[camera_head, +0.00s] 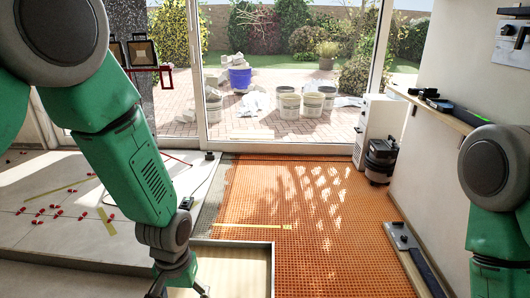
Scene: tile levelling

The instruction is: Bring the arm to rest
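My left arm comes in from the upper left and reaches down to the bottom edge. Its dark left gripper (178,290) hangs low over the left side of a shallow wooden tray (232,268). Its fingers are spread apart with nothing seen between them; the tips are close to the bottom edge. My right arm is at the right edge, pointing down beside the white wall. Its lower end is cut off by the frame, so the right gripper does not show.
Grey tiles (40,235) with red clips lie at left. Orange matting (330,235) covers the floor, with a yellow strip (250,226) on it. A vacuum (380,160) stands by the right wall. A long level tool (408,250) lies along the matting's right side. A shelf (435,108) juts from the wall.

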